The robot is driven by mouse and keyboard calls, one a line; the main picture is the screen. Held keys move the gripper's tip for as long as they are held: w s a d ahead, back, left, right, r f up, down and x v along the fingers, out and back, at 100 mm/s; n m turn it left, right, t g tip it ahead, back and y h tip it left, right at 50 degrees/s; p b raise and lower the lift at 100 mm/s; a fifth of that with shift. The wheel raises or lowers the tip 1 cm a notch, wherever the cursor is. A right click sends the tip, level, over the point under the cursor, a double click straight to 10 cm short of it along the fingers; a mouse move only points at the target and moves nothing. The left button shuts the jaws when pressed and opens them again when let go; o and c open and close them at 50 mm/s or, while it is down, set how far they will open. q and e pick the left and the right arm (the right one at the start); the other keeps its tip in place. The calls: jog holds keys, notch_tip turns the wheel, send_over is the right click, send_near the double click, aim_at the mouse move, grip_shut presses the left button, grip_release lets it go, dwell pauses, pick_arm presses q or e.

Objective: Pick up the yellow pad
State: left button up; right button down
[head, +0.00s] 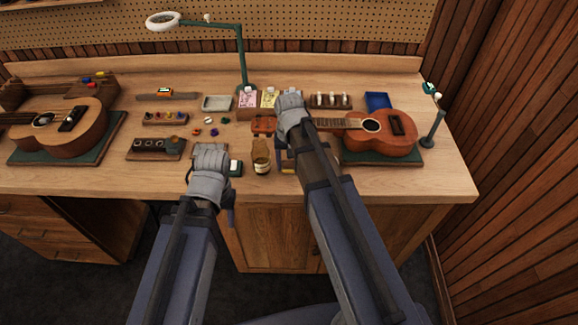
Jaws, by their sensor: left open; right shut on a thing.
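A small yellow patch (287,169) shows near the front of the bench, partly hidden by my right arm. It may be the yellow pad, but I cannot tell its full shape. My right gripper (290,99) is over the back middle of the bench, beside the packets and left of the right ukulele's neck. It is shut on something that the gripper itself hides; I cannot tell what. My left gripper (210,158) is open over the front of the bench, between the dark block with knobs and the amber jar. Its fingertips are hard to make out.
An amber jar (261,156) stands between my arms. Ukuleles lie on green mats at left (66,128) and right (385,130). Pink (247,99) and yellow-green packets (268,98) stand behind. A green lamp post (241,60) rises at the back. A blue tray (378,100) lies right.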

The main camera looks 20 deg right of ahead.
aim_at(289, 162)
jog(key=shift+r+p, duration=5.05)
jog(key=c, duration=0.6)
grip_release()
jog(key=shift+c, duration=0.2)
jog(key=c, duration=0.7)
